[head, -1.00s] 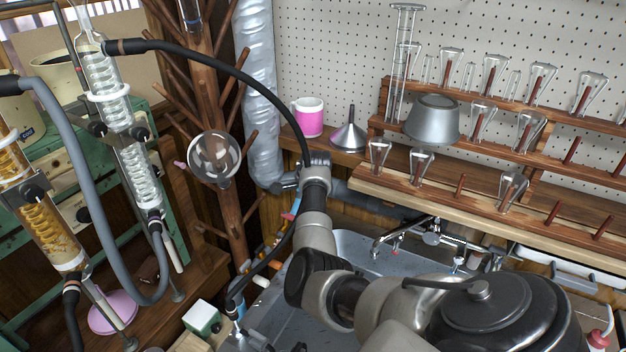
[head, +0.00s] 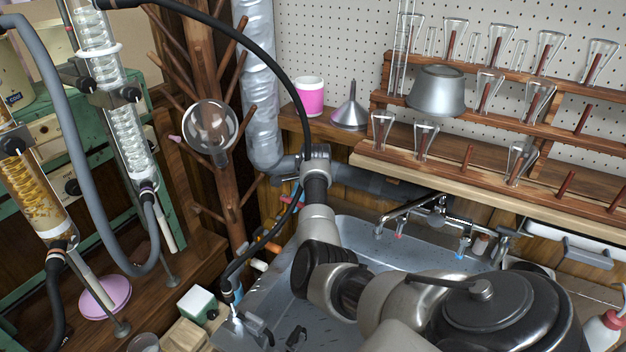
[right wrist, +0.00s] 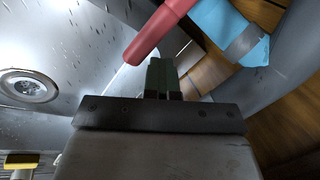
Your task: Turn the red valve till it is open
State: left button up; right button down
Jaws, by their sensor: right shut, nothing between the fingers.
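The red valve's handle (right wrist: 160,32) shows in the right wrist view as a tapered red bar, slanting from the top edge down to the left. My right gripper (right wrist: 165,75) is shut and empty, its fingertips close by the handle's lower end. I cannot tell whether they touch. In the head view my right arm reaches over the sink to the wall pipe, and its own wrist hides the fingers. Dark finger-like parts, seemingly my left gripper (head: 277,334), show apart and empty at the bottom edge.
A light blue part (right wrist: 228,32) sits right beside the red handle. The sink (head: 350,235) lies below, with taps (head: 436,212) at its back. A black hose (head: 262,60) arches close to my right wrist. Glassware racks (head: 470,165) stand at the right.

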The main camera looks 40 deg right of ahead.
aim_at(275, 225)
jog(key=shift+s+a+f+p, duration=0.3)
jog(key=shift+a+f, duration=0.1)
jog(key=shift+a, duration=0.1)
jog(key=shift+s+a+f+p, duration=0.15)
jog(key=shift+a+f+p, duration=0.1)
jog(key=shift+a+f, duration=0.2)
jog(key=shift+y, duration=0.3)
jog(key=shift+w+a+f+p, duration=0.1)
jog(key=shift+w+a, duration=0.55)
jog(key=shift+a, duration=1)
jog(key=shift+w+a+f+p, duration=0.15)
jog(key=shift+w+a, duration=0.45)
jog(key=shift+a, duration=1)
jog(key=shift+w+a+f+p, duration=0.1)
jog(key=shift+w+a, duration=0.55)
jog(key=shift+a, duration=1)
jog(key=shift+w+r+p, duration=0.1)
jog(key=shift+r+p, duration=1.05)
jog(key=shift+p, duration=0.15)
notch_tip(275, 225, up, 2)
jog(key=shift+r+p, duration=0.2)
jog(key=shift+p, duration=0.8)
jog(key=shift+d+r, duration=0.15)
jog(key=shift+r, duration=0.05)
jog(key=shift+d, duration=0.2)
